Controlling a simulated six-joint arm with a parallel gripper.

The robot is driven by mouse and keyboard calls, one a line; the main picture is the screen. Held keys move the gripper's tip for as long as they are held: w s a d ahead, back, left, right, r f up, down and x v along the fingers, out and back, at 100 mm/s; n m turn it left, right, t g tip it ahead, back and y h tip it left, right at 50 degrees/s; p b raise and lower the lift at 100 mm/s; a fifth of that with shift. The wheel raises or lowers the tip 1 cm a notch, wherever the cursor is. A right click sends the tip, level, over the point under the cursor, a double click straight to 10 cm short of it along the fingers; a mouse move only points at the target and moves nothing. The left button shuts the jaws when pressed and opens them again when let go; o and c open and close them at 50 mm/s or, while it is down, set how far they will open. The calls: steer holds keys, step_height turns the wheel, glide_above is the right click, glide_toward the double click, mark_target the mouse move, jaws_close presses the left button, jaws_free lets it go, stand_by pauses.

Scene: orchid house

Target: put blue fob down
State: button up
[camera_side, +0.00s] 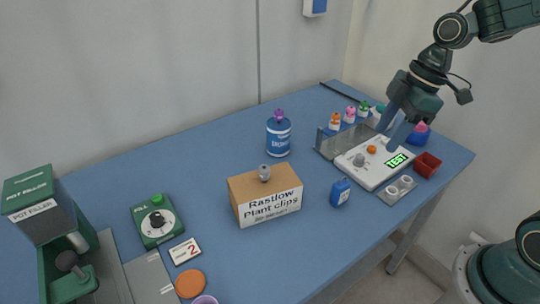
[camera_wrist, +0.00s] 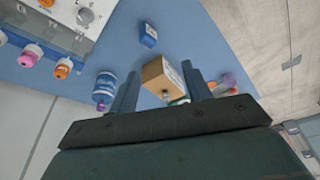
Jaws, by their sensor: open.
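A small blue fob (camera_side: 340,192) with a pale label stands on the blue table between the cardboard box and the white test panel. It also shows in the wrist view (camera_wrist: 148,35), resting on the table and clear of my fingers. My gripper (camera_side: 394,146) is above the white test panel (camera_side: 366,177), up and to the right of the fob. In the wrist view my two fingers (camera_wrist: 160,68) are spread apart with nothing held between them. The panel has a lit green TEST display (camera_side: 397,160), an orange button and a grey knob.
A plant clips box (camera_side: 270,203) and a blue tin (camera_side: 278,137) stand left of the fob. Small coloured-cap bottles (camera_side: 349,114) line the panel's back. A red bin (camera_side: 427,165) and a grey holder (camera_side: 399,190) are at its right.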

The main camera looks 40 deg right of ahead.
steer(key=s+r+m+t+h, duration=0.2)
steer(key=s+r+m, duration=0.5)
steer(key=s+m, duration=0.4)
steer(key=shift+s+d+t+h, duration=0.25)
steer(key=shift+s+t+h, duration=0.15)
steer(key=shift+s+t, duration=0.6)
steer(key=shift+r, duration=0.1)
